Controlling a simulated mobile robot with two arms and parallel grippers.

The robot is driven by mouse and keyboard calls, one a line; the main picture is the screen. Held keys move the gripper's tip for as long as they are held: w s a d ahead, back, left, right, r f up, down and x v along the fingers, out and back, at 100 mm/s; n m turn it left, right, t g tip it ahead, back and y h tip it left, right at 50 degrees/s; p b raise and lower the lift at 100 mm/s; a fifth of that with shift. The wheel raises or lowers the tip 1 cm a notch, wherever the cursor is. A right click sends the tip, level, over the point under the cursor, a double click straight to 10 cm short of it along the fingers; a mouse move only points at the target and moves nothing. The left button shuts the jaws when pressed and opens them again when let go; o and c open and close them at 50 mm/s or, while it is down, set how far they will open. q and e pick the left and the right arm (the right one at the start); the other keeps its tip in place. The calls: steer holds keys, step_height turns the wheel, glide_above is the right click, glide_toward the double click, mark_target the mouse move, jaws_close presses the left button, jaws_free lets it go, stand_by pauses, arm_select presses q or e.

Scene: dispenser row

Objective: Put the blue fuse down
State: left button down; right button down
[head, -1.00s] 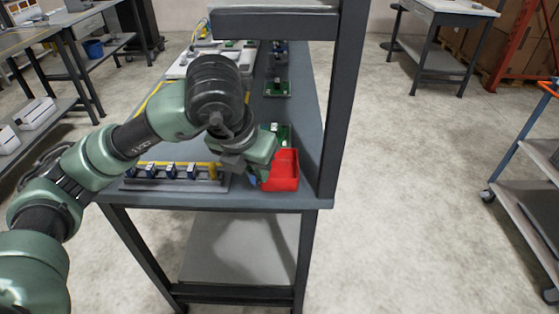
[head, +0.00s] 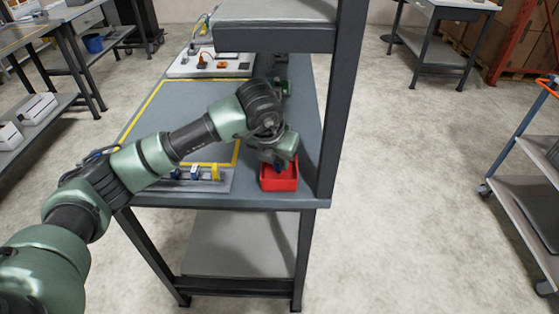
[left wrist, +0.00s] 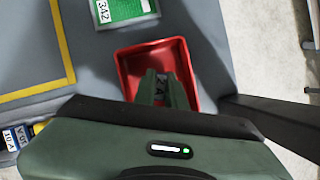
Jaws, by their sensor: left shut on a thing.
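My left gripper (head: 278,163) is over the red bin (head: 279,184), fingers pointing down into its opening. A dark blue patch shows at the fingertips in the head view. The red bin (left wrist: 134,62) lies around and below the fingertips; I cannot tell whether the fuse touches its floor. My right gripper is not in view.
A grey dispenser rail (head: 222,186) with blue fuses (head: 195,171) stands left of the bin, partly hidden by my arm. A green board marked 342 (left wrist: 122,8) lies beyond the bin. A dark shelf post (head: 340,110) rises close to the right.

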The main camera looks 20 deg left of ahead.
arm_select(q)
steer(key=shift+f, duration=0.4)
steer(key=shift+f, duration=0.2)
steer(key=c, duration=1.5)
jaws_free()
steer(key=shift+r, duration=0.1)
steer(key=shift+r, duration=0.1)
